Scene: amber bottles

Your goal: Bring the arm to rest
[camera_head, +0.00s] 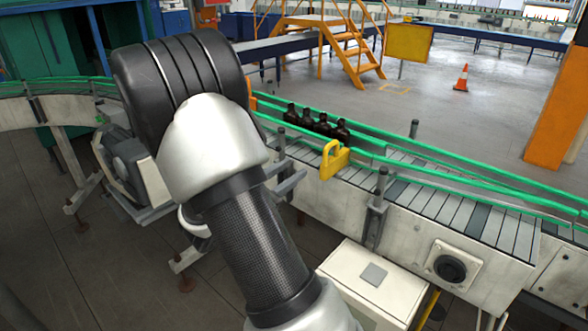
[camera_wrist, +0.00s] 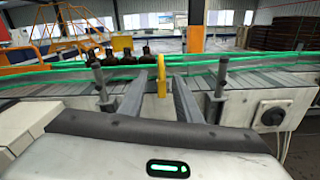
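My arm crosses the left and middle of the head view. My gripper (camera_head: 292,170) is partly hidden there behind my own arm, with a grey finger showing near the conveyor's front side. In the wrist view my gripper (camera_wrist: 161,84) is open, its two grey fingers apart. A yellow clamp-like bracket (camera_head: 334,160) on the near rail appears in the gap between the fingers in the wrist view (camera_wrist: 162,70); I see no contact. Several dark amber bottles (camera_head: 320,122) stand in a row on the conveyor, beyond the gripper; they also show in the wrist view (camera_wrist: 122,54).
The conveyor (camera_head: 452,207) with green guide rails runs across in front of me. A white box (camera_head: 372,285) stands at its near side, and a round black knob (camera_head: 450,268) sits on its side panel. Yellow steps (camera_head: 350,50) and an orange cone (camera_head: 461,78) are behind.

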